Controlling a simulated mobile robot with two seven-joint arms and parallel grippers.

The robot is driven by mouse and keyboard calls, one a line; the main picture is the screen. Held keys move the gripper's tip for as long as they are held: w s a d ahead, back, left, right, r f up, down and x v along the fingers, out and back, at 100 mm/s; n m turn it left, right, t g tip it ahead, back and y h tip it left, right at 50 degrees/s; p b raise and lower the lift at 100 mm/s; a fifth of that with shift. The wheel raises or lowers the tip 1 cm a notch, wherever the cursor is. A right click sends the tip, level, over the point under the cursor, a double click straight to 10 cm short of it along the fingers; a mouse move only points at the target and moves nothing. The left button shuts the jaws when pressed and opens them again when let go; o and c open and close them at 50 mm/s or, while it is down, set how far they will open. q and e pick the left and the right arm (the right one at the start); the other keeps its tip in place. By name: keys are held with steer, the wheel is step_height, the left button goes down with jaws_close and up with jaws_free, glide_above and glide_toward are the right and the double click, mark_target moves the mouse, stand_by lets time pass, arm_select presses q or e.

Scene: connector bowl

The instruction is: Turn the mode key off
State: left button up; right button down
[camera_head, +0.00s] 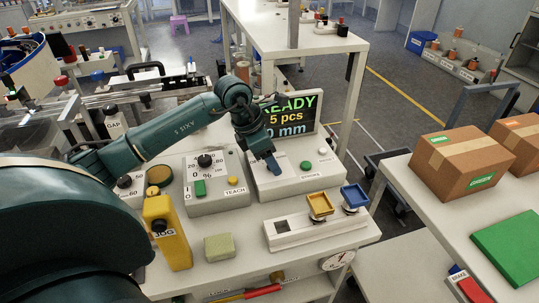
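My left arm reaches in from the left, and its gripper (267,155) is over the left part of the grey control box that carries the screen (291,116). A small blue piece (273,165) shows at the fingertips, against the box top. I cannot tell whether it is part of the gripper or a key handle. No mode key can be clearly made out; the gripper hides that part of the box. Whether the fingers are open or shut is not visible. My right gripper is not in view.
A dial box (215,200) with a green switch and yellow button stands left. A yellow jog pendant (167,232), a green block (218,247) and a white fixture with a yellow tray (320,205) and blue tray (354,196) are in front. Cartons (465,160) stand on the right table.

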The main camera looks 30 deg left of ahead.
arm_select(q)
steer(key=shift+c, duration=0.4)
steer(key=c, duration=0.9)
steer(key=shift+n, duration=0.4)
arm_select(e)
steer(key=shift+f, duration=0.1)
arm_select(q)
steer(key=n+y, duration=0.1)
steer(key=n, duration=0.1)
steer(key=n+t+b, duration=0.1)
steer(key=n, duration=0.1)
steer(key=shift+s+d+y, duration=0.1)
steer(key=shift+d+y, duration=0.05)
steer(key=shift+y, duration=0.25)
steer(key=shift+n+y+b, duration=0.4)
steer(key=shift+n+b, duration=0.1)
steer(key=shift+n, duration=0.7)
steer(key=shift+d+n+y, duration=0.1)
steer(key=shift+n+y, duration=0.2)
steer(key=shift+n, duration=0.4)
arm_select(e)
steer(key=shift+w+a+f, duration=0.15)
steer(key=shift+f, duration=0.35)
arm_select(q)
steer(key=shift+n, duration=0.4)
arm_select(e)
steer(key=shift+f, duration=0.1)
